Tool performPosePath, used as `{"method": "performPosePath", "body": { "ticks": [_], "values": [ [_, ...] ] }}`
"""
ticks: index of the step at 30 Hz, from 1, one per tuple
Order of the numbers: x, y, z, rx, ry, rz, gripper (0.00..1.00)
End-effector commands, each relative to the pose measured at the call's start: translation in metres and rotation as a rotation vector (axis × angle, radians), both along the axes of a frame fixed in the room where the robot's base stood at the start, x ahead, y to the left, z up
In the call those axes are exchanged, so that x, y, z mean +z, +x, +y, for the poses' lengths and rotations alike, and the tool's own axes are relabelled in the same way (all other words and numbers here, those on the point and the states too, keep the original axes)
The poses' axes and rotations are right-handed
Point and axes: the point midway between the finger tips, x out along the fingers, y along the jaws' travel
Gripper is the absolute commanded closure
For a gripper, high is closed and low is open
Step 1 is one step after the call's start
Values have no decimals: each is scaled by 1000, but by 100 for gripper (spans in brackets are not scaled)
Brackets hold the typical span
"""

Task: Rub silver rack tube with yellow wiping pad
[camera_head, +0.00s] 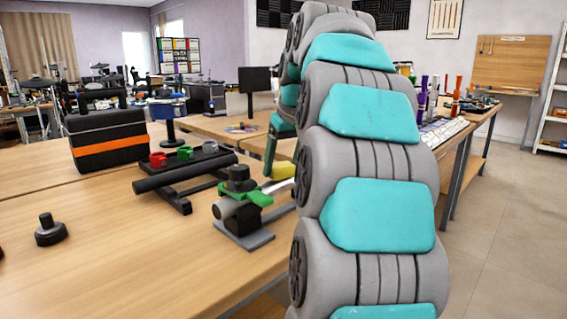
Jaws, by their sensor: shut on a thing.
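The yellow wiping pad (284,171) shows just left of my arm, beyond the green and grey vise-like fixture. My gripper (271,158) is mostly hidden behind my own grey and teal arm. A dark green part of it reaches down to the pad, and it is shut on the pad. A low rack (185,170) on the wooden table carries a long dark tube along its front. No tube on it looks clearly silver. The pad is to the right of this rack, apart from it.
The green and grey fixture (240,212) stands on the table (130,250) near its right edge. Red and green pieces sit on the rack. A black case (106,140) with an orange stripe stands behind left. A black knob (50,231) lies front left. The front table middle is clear.

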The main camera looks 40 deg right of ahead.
Motion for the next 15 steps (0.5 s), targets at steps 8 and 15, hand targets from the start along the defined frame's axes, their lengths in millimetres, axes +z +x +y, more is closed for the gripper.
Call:
{"method": "performPosePath", "body": {
  "ticks": [8,15],
  "values": [
    [30,0,0,0,-1,-3,88],
    [49,1,-1,-1,-3,-4,88]
  ]
}}
